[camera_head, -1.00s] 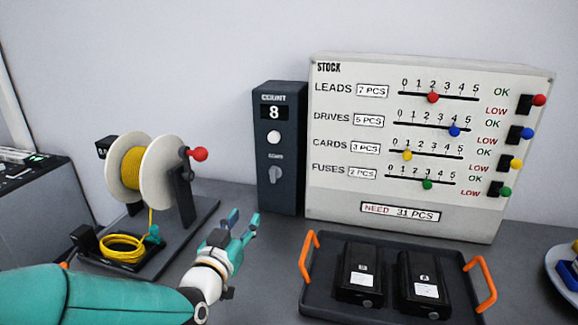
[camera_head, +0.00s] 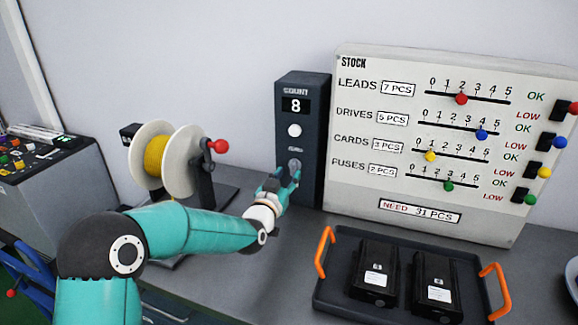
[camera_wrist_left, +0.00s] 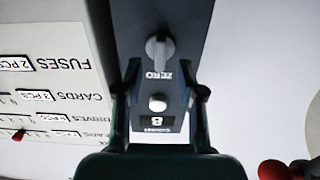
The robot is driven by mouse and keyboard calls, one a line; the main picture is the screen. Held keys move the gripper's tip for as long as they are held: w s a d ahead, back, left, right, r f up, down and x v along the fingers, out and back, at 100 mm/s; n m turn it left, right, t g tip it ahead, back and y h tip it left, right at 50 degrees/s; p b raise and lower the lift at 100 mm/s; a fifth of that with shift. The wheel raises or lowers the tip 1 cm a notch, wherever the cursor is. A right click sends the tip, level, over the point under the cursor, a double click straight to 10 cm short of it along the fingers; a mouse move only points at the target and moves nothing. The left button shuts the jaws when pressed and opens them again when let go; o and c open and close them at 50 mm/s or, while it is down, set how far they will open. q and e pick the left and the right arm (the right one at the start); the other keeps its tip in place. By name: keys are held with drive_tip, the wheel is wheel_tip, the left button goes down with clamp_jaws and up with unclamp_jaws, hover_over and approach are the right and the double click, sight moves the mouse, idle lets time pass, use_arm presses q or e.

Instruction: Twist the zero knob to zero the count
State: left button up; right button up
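The dark count box (camera_head: 313,140) stands upright against the wall, its display (camera_head: 295,106) reading 8, with a round white button (camera_head: 294,131) below it. The grey zero knob (camera_head: 294,165) is low on its front, partly behind my fingers. In the left wrist view, upside down, the knob (camera_wrist_left: 159,52) shows with its ridge along the box's length, beside the label ZERO. My left gripper (camera_head: 286,180) is open in front of the box; its fingertips (camera_wrist_left: 161,70) stand apart, with the knob between or just beyond them. I cannot tell whether they touch it. My right gripper is not in view.
The stock panel (camera_head: 400,205) with sliders stands right of the box. A dark tray (camera_head: 340,292) with orange handles holds two black packs in front of it. A cable reel (camera_head: 186,165) with a red crank knob (camera_head: 219,146) stands left, behind my arm.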

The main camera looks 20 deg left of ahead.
sight(292, 170)
use_arm(q)
drive_tip(key=shift+w+p, duration=0.3)
drive_tip(key=shift+w, duration=1.2)
